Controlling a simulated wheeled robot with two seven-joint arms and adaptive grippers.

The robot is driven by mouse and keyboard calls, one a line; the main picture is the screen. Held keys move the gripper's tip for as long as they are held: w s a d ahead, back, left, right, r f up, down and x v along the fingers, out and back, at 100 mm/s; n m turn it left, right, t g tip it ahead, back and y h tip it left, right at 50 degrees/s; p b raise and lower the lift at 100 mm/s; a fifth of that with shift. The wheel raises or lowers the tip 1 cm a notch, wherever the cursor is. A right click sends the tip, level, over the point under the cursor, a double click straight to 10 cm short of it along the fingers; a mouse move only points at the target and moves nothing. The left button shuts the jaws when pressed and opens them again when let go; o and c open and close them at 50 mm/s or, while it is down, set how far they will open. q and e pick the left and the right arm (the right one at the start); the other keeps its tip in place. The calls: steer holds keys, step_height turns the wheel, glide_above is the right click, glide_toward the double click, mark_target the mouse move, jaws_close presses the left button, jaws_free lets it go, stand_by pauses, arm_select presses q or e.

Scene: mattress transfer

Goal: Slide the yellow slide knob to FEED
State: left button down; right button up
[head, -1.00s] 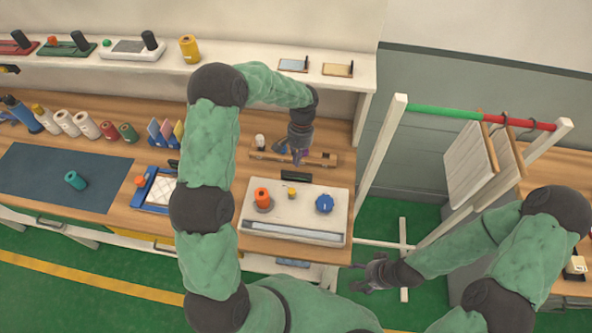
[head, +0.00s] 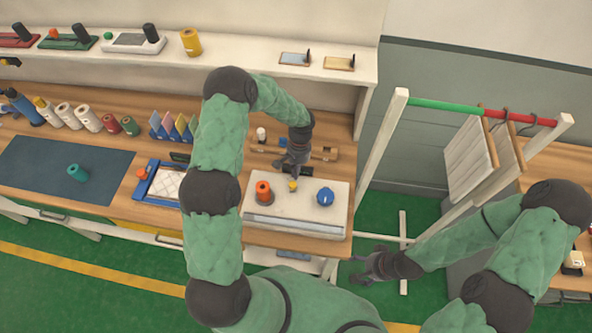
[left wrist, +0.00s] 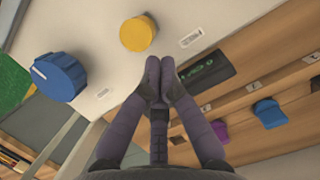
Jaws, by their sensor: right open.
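The yellow knob (head: 292,186) stands on the white top of a machine (head: 300,211), between an orange spool-like part and a blue dial. It also shows in the left wrist view (left wrist: 138,33) as a round yellow cap, with a small label beside it too small to read. My left gripper (head: 289,174) is just behind the knob in the head view. In the left wrist view its fingers (left wrist: 160,66) are together and empty, close beside the knob; I cannot tell whether they touch it. My right gripper (head: 366,268) is open and empty, low at the right of the workbench.
The orange part (head: 263,192) and blue dial (head: 325,197) flank the knob. A dark display (left wrist: 207,70) and a wooden rack (head: 324,153) lie behind the machine. A rail with hanging boards (head: 467,160) stands to the right.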

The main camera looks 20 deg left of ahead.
mark_target(293, 187)
arm_select(q)
steer(key=shift+s, duration=0.1)
steer(key=shift+s+d+b, duration=0.25)
steer(key=shift+s, duration=0.55)
steer(key=shift+s+d+b, duration=0.2)
steer(key=shift+s+b, duration=0.05)
steer(key=shift+s, duration=0.55)
steer(key=shift+s+d+b, duration=0.25)
steer(key=shift+s, duration=0.55)
steer(key=p+v, duration=0.5)
steer(key=v, duration=0.5)
